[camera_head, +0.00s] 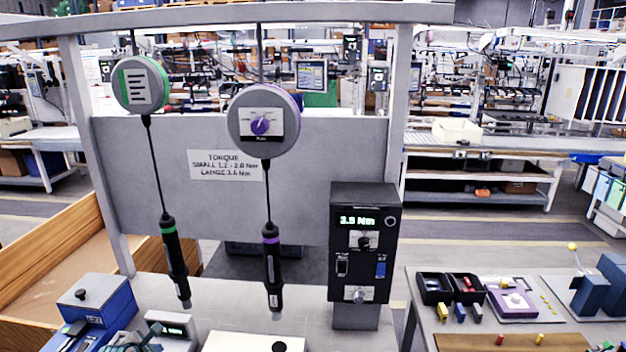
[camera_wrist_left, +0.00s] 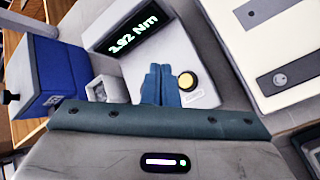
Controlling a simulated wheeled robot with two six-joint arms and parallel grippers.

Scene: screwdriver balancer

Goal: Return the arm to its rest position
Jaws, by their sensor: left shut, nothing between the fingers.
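My left gripper (camera_head: 138,340) is low at the left of the head view, by a small white torque meter (camera_head: 176,318). In the left wrist view its teal fingers (camera_wrist_left: 160,84) are shut together with nothing between them. They show in front of the meter (camera_wrist_left: 207,92), beside its yellow button; I cannot tell whether they touch it. A green-banded screwdriver (camera_head: 173,260) and a purple-banded screwdriver (camera_head: 272,268) hang from round balancers on a grey frame (camera_head: 240,15). My right gripper is not in view.
A blue box (camera_head: 105,295) stands left of the meter, with a wooden bin (camera_head: 45,255) beyond. A black unit (camera_head: 362,270) showing green digits stands right of the screwdrivers. A white plate (camera_head: 240,342) lies in front. A side table holds small trays (camera_head: 435,287).

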